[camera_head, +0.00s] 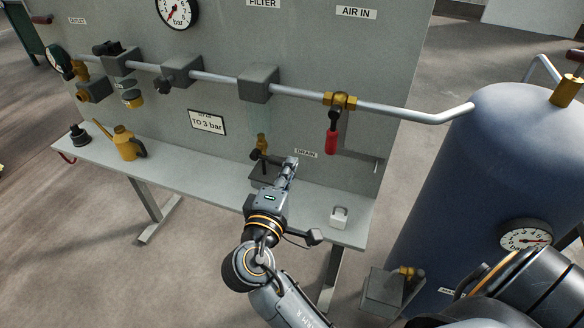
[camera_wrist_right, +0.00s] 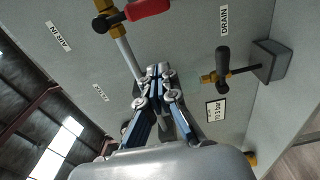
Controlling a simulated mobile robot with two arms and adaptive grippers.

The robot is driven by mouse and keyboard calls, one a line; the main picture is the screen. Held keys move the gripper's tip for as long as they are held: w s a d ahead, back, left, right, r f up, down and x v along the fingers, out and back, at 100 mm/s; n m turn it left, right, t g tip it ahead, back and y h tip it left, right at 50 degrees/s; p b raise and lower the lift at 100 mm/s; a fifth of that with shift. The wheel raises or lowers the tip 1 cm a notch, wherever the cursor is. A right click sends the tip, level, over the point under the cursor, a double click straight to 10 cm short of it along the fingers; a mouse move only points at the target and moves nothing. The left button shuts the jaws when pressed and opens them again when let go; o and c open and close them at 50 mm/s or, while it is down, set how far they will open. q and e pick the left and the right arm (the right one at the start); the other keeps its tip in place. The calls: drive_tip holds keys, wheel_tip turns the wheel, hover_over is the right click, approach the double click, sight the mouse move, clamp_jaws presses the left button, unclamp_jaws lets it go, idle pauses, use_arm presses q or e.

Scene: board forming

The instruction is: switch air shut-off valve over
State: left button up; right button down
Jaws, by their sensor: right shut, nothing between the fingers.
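The air shut-off valve (camera_head: 341,101) is a brass body on the grey pipe under the AIR IN label. Its red lever (camera_head: 331,142) hangs straight down, across the pipe. In the right wrist view the brass valve body (camera_wrist_right: 107,22) and red lever (camera_wrist_right: 148,9) show at the top edge, partly cut off. My right gripper (camera_head: 291,162) is in front of the panel, left of and below the red lever and apart from it. Its fingers (camera_wrist_right: 159,72) are closed together with nothing between them. My left gripper is not in view.
A drain valve (camera_head: 261,146) with a black handle (camera_wrist_right: 222,62) is close to the right gripper, left of it in the head view. A padlock (camera_head: 339,216) lies on the shelf (camera_head: 215,187). A blue tank (camera_head: 470,170) stands at the right.

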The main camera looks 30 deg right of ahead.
sight(333, 131)
drive_tip(key=w+d+p, duration=0.2)
drive_tip(key=d+p, duration=0.1)
drive_tip(key=d, duration=0.5)
drive_tip(key=shift+w+d, duration=0.2)
drive_tip(key=shift+w, duration=0.15)
drive_tip(key=shift+p, duration=0.35)
drive_tip(key=shift+s+d+n+p, duration=0.15)
drive_tip(key=shift+n+p, duration=0.15)
drive_tip(key=shift+n, duration=0.1)
